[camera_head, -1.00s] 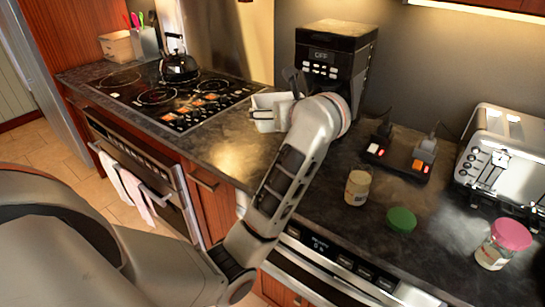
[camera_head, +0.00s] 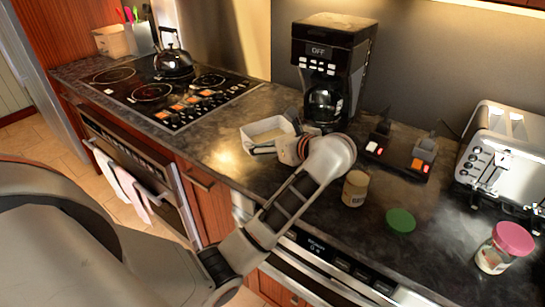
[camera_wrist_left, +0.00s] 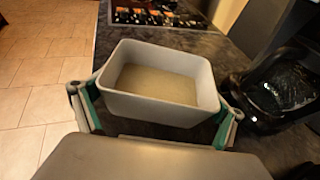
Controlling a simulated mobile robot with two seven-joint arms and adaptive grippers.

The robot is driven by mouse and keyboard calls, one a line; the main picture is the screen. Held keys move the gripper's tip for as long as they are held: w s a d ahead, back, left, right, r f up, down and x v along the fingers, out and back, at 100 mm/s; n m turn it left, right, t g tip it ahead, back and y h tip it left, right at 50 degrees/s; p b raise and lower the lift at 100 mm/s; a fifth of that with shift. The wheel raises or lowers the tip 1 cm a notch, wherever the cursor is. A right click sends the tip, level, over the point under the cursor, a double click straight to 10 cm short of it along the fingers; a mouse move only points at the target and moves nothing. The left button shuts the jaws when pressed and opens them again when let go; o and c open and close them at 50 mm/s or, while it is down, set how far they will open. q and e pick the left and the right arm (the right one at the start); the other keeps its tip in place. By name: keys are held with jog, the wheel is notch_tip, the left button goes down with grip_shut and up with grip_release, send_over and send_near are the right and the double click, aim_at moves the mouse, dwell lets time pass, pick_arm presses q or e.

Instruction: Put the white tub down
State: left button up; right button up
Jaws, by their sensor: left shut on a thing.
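The white tub (camera_head: 268,133) is an open rectangular box, upright, at the counter in front of the coffee maker. It also shows in the left wrist view (camera_wrist_left: 160,108), where its inside looks beige and empty. My left gripper (camera_head: 270,148) is shut on the tub, with a green-padded finger at each side of it in the left wrist view (camera_wrist_left: 155,120). The tub is at or very near the dark countertop; I cannot tell whether its base touches. My right gripper is not in view.
The coffee maker (camera_head: 333,70) with its glass carafe (camera_head: 325,103) stands close behind the tub. The stove (camera_head: 165,95) with a kettle (camera_head: 173,62) is to the left. A jar (camera_head: 355,188), a green lid (camera_head: 400,220) and a toaster (camera_head: 508,150) are to the right. Bare counter (camera_head: 215,143) lies left of the tub.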

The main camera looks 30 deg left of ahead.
aim_at(276, 155)
pick_arm(q)
jog(key=shift+f, duration=0.9)
notch_tip(276, 155, down, 4)
jog(key=b, duration=0.2)
jog(key=shift+s+b, duration=0.15)
jog(key=shift+b, duration=0.15)
jog(key=shift+f, duration=0.2)
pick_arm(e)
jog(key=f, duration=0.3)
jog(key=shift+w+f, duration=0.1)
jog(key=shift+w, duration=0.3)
pick_arm(q)
jog(key=shift+r, duration=0.1)
jog(key=o, duration=0.9)
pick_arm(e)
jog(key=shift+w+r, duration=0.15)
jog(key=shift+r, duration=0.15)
